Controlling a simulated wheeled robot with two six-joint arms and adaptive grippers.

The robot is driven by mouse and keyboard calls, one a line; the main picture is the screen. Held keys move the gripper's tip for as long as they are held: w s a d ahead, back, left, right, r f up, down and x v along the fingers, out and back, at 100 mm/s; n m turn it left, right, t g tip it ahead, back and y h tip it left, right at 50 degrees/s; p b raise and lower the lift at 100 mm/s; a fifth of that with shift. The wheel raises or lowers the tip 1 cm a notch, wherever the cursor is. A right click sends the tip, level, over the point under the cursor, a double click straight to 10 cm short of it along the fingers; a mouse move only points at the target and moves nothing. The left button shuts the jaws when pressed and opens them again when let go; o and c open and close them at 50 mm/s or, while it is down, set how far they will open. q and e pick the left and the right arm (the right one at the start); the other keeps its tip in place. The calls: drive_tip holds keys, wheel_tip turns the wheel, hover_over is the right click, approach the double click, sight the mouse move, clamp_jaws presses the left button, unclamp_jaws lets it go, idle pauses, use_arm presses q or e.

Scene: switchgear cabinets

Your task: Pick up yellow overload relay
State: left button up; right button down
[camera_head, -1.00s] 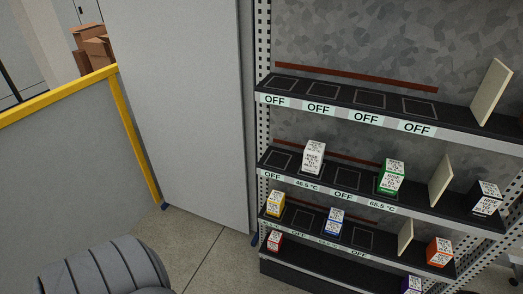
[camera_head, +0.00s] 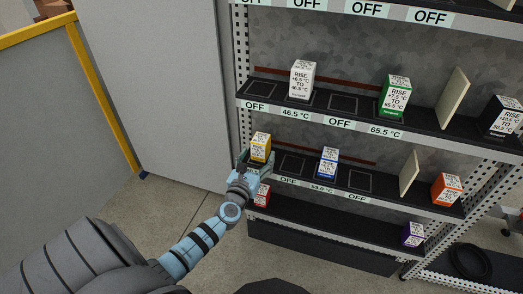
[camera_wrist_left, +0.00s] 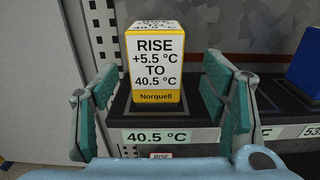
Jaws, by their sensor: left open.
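The yellow overload relay (camera_head: 260,146) is a small upright box with a white printed face, at the left end of a shelf. In the left wrist view the relay (camera_wrist_left: 155,68) stands on its dark pad above a "40.5 °C" label. My left gripper (camera_head: 256,164) is in front of it in the head view and hides its lower part. In the wrist view its teal fingers are open, one on each side of the relay, with gaps visible; I cannot tell how deep they reach. My right gripper is not in view.
The red box (camera_head: 262,195) sits on the shelf below. The blue box (camera_head: 328,162) is further right on the same shelf, also partly seen in the wrist view (camera_wrist_left: 304,65). The white box (camera_head: 302,78) and green box (camera_head: 395,95) stand above. A perforated post (camera_head: 241,80) borders the left.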

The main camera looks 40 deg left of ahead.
sight(258, 152)
use_arm(q)
drive_tip(key=b+x, duration=0.1)
drive_tip(key=x, duration=0.4)
drive_tip(key=shift+w+a+r, duration=0.1)
drive_tip(key=shift+a, duration=0.15)
drive_tip(key=shift+r, duration=0.15)
drive_tip(key=c, duration=1.4)
drive_tip(key=shift+c, duration=0.2)
